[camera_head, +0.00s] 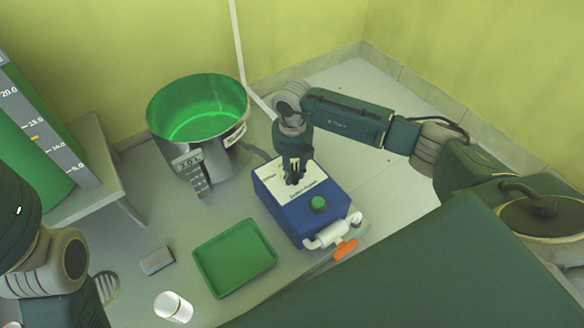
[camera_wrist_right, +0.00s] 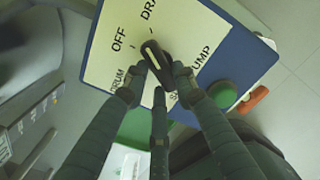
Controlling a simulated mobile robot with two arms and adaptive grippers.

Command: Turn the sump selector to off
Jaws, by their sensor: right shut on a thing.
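The sump selector is a black knob (camera_wrist_right: 152,58) with a pale pointer line, on the cream label plate of a blue control box (camera_head: 312,215). The wrist view shows OFF, SUMP and partly hidden words printed around it. The knob's pointer line slants, its upper end towards the gap between OFF and the word beginning DRA; its exact setting is hard to tell. My right gripper (camera_head: 294,180) reaches down onto the box from above. In the wrist view its fingers (camera_wrist_right: 157,80) are closed on the knob from either side. My left gripper is out of view.
A green button (camera_head: 318,204) and a white valve with an orange handle (camera_head: 345,249) are on the box's front. A steel pot with green liquid (camera_head: 199,110) stands behind left. A green tray (camera_head: 234,258), grey block (camera_head: 157,261) and white cup (camera_head: 173,307) occupy the bench.

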